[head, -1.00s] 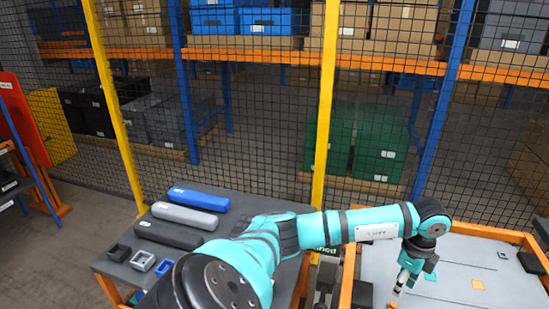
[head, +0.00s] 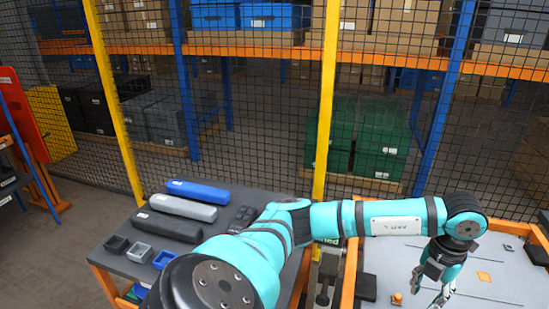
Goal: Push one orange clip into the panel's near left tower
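The panel (head: 400,258) is a pale grey board in an orange frame at the lower right of the head view. A small orange clip (head: 397,298) stands near its left side, low in the picture; whether it sits in a tower I cannot tell. My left gripper (head: 430,301) points down over the panel, to the right of the clip and apart from it. Its fingers are spread, with nothing visible between them. My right gripper is out of view.
A dark table (head: 115,263) at left holds blue, grey and black long cases (head: 197,192) and small open bins (head: 138,252). A yellow post (head: 325,120) and mesh fence stand behind. A black block (head: 366,288) sits left of the clip.

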